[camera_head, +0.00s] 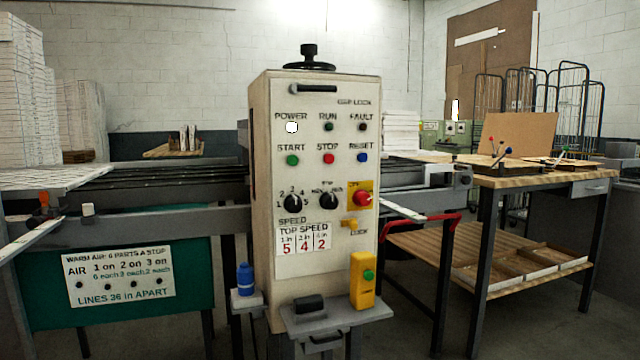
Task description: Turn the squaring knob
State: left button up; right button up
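A cream control box (318,150) stands upright in the middle of the view. A black knob (310,57) with a wide round base sits on top of it. Two black rotary dials are on its front: a speed dial (293,202) with numbers around it, and a second dial (329,200) whose label I cannot read clearly. A red knob (361,199) on a yellow plate is to their right. No readable label says "squaring", so I cannot tell which one is the squaring knob. Neither of my grippers shows.
A grey shelf (340,318) below the box bears a yellow device (362,280) and a black block (309,305). A blue bottle (245,279) stands to its left. A wooden workbench (540,180) is at right, a conveyor (150,190) at left. Open floor shows at lower right.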

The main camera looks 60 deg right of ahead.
aim_at(466, 179)
jog(key=z, duration=2.85)
